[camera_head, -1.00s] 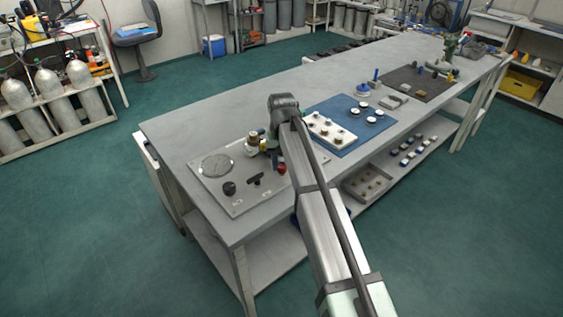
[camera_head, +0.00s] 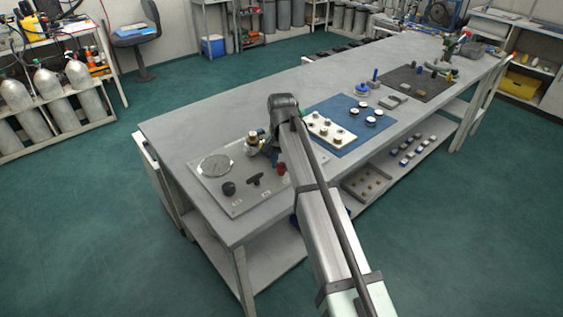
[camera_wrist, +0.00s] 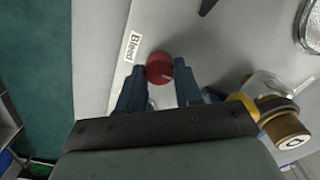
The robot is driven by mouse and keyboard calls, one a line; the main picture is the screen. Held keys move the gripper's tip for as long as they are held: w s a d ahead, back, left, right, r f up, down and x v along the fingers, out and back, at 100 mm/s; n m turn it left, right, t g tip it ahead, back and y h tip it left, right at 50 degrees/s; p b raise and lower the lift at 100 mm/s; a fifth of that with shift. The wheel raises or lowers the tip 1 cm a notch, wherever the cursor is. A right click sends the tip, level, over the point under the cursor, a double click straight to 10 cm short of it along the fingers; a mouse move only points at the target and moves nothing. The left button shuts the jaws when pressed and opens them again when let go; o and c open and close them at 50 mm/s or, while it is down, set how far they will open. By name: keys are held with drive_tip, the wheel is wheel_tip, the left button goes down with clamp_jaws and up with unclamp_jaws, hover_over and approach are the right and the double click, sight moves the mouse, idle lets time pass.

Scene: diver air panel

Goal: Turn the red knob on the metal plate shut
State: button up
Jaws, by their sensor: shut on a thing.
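The metal plate (camera_head: 222,196) lies on the near end of the bench. The red knob (camera_head: 281,169) is near its right edge, partly beside my arm in the head view. In the wrist view the red knob (camera_wrist: 159,68) sits between the two blue fingers of my gripper (camera_wrist: 160,84), which is shut on it. A pale line on the knob's top points to the right in that view. A white label reading "Bleed" (camera_wrist: 131,47) is beside the knob. My arm partly hides the gripper in the head view.
A brass and yellow fitting with a clear bowl (camera_wrist: 272,105) stands close to my right finger in the wrist view. The plate also bears a round gauge (camera_head: 216,165), a black knob (camera_head: 229,188) and a black handle (camera_head: 254,180). A blue mat (camera_head: 345,113) with small parts lies further back.

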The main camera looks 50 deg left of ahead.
sight(282, 164)
drive_tip(key=o, duration=1)
drive_tip(key=shift+o, duration=0.2)
wheel_tip(282, 164, up, 14)
idle(0.6)
